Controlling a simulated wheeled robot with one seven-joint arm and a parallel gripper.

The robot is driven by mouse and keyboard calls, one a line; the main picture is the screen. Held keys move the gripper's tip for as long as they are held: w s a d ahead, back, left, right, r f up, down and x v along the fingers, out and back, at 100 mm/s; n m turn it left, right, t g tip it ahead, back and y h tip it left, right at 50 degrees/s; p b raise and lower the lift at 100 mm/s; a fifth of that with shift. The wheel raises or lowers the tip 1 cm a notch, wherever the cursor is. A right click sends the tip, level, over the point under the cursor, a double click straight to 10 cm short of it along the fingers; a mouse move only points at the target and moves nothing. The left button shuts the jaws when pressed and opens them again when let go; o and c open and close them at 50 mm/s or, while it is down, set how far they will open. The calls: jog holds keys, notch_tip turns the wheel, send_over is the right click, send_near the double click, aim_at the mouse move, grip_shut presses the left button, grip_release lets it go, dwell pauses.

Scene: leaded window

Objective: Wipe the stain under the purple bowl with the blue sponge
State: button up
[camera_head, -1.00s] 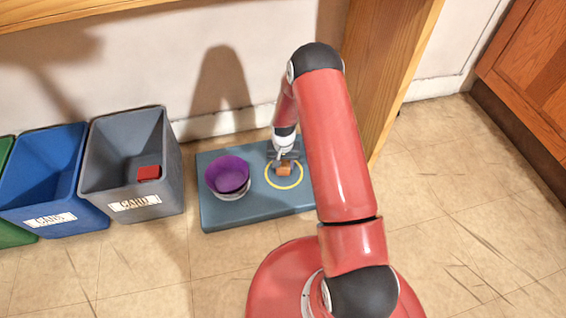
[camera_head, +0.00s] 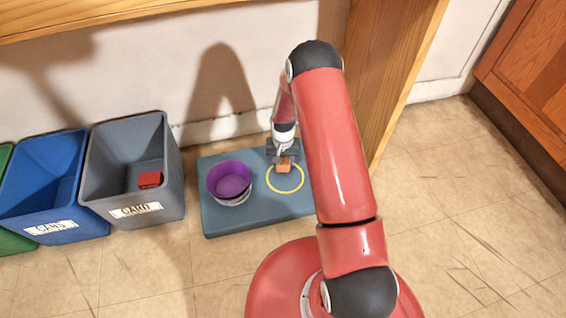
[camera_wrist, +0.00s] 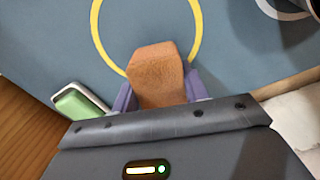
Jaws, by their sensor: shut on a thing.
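The purple bowl (camera_head: 229,179) stands on a blue-grey board (camera_head: 222,222), on top of a pale round thing (camera_head: 236,200). What lies under it is hidden. My gripper (camera_head: 283,157) is over the back of the board, right of the bowl. It is shut on an orange-brown block (camera_head: 283,167), which also shows between the fingers in the wrist view (camera_wrist: 158,70). The block is at the back edge of a yellow ring (camera_head: 285,191) on the board; I cannot tell whether it touches the board. I see no blue sponge or stain.
A green block in a pale holder (camera_wrist: 78,102) lies left of my gripper in the wrist view. A grey bin (camera_head: 176,185) with a red block (camera_head: 150,179) and a blue bin (camera_head: 50,190) stand left. A wooden post (camera_head: 395,75) rises behind the board's right side.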

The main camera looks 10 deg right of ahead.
jog(key=shift+r+p, duration=1.45)
jog(key=shift+r, duration=1.55)
jog(key=shift+s, duration=0.1)
